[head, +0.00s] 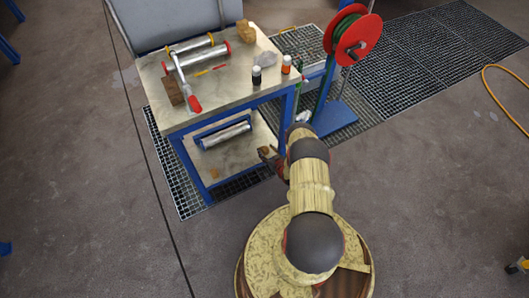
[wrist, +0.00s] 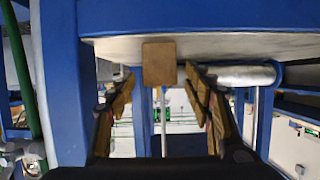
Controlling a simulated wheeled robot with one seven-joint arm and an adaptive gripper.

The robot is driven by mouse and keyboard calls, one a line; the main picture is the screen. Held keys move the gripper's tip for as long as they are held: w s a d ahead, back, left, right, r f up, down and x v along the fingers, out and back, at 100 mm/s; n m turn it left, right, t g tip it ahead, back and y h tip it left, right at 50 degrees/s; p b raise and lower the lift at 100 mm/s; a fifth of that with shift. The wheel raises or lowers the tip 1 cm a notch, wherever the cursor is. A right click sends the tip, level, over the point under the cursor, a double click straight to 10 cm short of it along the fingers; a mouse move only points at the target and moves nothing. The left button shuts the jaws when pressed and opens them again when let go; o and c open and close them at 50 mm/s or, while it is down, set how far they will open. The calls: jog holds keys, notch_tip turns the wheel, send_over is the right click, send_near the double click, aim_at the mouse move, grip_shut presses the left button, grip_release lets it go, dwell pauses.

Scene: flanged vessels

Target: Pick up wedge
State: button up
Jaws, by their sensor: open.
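A small brown wooden block, which looks like the wedge (head: 214,173), lies on the lower shelf of the blue-framed table near its front edge. In the wrist view the wedge (wrist: 159,63) shows a blocky face at the shelf's edge, in line with the gap between my fingers; its taper cannot be seen. In the wrist view my gripper (wrist: 159,78) is open and empty, a finger on each side of the wedge's outline.
A metal cylinder (head: 225,134) lies further back on the lower shelf; it also shows in the wrist view (wrist: 238,76). The tabletop (head: 220,88) above holds a flanged vessel (head: 197,57), wooden blocks and bottles. Blue table legs (head: 196,170) flank the shelf. A red hose reel (head: 357,37) stands right.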

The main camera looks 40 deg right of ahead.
jog(key=x, duration=0.2)
jog(key=shift+w+f+b, duration=0.2)
jog(key=shift+w+b, duration=0.05)
jog(key=shift+b, duration=0.15)
jog(key=c, duration=1.2)
jog(key=shift+r, duration=0.15)
jog(key=shift+c, duration=0.4)
